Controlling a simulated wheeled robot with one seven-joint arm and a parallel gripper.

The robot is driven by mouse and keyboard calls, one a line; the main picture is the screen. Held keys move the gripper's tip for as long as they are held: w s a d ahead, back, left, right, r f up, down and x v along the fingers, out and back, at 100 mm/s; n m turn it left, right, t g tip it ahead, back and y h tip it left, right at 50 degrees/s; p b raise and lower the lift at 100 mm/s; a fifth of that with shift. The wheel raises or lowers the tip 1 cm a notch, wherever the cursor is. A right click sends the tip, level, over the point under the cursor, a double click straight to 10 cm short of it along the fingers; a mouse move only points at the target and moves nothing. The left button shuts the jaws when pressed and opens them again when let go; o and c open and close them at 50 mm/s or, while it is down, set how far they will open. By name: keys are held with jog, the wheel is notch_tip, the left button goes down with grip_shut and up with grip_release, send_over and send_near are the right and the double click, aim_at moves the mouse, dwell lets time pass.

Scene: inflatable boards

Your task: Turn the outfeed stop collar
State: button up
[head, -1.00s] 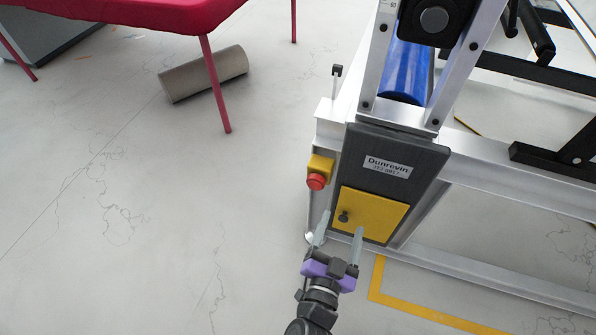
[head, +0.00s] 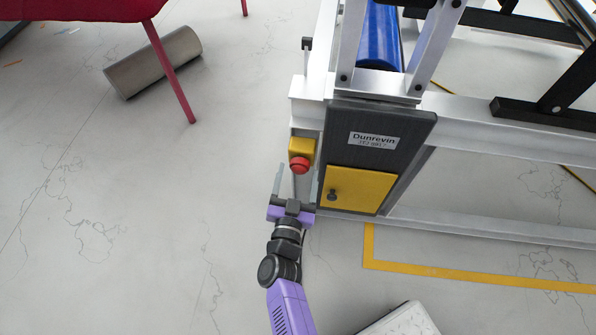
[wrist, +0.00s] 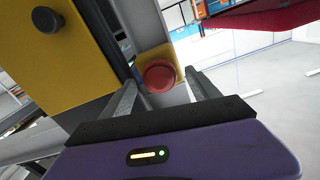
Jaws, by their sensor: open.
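A red round stop button (head: 299,165) sits on a yellow box (head: 300,146) at the left side of the machine's grey end panel. In the wrist view the red button (wrist: 160,75) lies ahead, in the gap between my fingertips, with its yellow box (wrist: 162,56) behind it. My gripper (head: 287,172) is open and empty, just below and in front of the button in the head view. The fingers point at the button, and I see no clear contact. A separate collar cannot be made out at the button.
A yellow door (head: 358,190) with a dark knob (head: 332,194) is right of my gripper, on the grey panel (head: 376,118) labelled Dunrevin. A grey roll (head: 153,62) lies on the floor beside a red-legged table (head: 172,70).

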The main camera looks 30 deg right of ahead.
jog(key=shift+w+d, duration=0.35)
jog(key=shift+w, duration=0.15)
jog(key=c, duration=1.4)
jog(key=shift+o, duration=0.2)
jog(key=shift+m+b, duration=0.3)
jog(key=shift+b, duration=0.05)
jog(key=shift+f+m+b, duration=0.1)
jog(key=shift+m+b, duration=0.65)
jog(key=shift+m, duration=0.15)
jog(key=shift+m+b, duration=0.9)
jog(key=shift+m, duration=1)
